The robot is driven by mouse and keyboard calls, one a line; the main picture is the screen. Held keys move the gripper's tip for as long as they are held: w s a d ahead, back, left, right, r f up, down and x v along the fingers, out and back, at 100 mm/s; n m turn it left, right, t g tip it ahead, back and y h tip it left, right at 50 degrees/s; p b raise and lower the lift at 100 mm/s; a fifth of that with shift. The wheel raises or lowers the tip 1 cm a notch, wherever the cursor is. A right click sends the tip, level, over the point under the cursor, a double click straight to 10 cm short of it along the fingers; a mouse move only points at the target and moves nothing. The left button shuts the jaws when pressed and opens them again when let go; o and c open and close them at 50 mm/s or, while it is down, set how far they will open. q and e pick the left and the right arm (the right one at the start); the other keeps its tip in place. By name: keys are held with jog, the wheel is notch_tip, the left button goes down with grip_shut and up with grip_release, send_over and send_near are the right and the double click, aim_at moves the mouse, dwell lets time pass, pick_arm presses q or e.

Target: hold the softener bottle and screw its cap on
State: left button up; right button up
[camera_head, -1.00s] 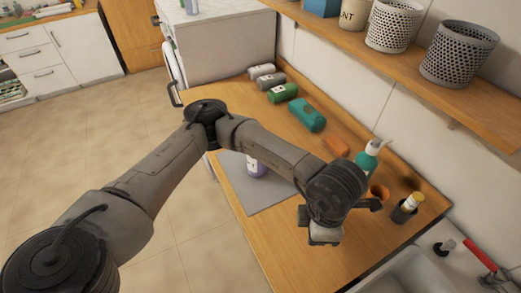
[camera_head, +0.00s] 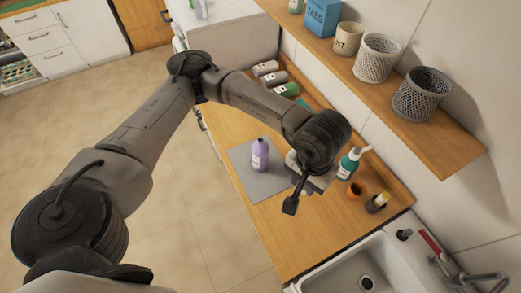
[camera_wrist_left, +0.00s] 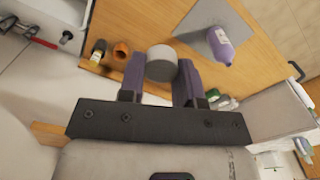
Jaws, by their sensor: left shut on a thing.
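The purple softener bottle (camera_head: 260,157) stands upright on a grey mat (camera_head: 272,188), with a white label on its side. It also shows in the left wrist view (camera_wrist_left: 220,45), at the upper right. My left gripper (camera_wrist_left: 162,74) is shut on a round, pale grey cap (camera_wrist_left: 161,58), whose flat face shows between the two fingers. The gripper is apart from the bottle, to its right in the head view. The cap cannot be made out in the head view. My right gripper is not in view.
A shelf (camera_head: 440,140) overhangs the counter. A sink (camera_head: 350,270) is at front right.

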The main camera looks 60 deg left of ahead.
pick_arm(q)
jog(key=shift+a+r+m+p, duration=0.2)
jog(key=shift+r+m+p, duration=0.45)
jog(key=shift+r+m, duration=0.7)
jog(key=shift+m, duration=0.35)
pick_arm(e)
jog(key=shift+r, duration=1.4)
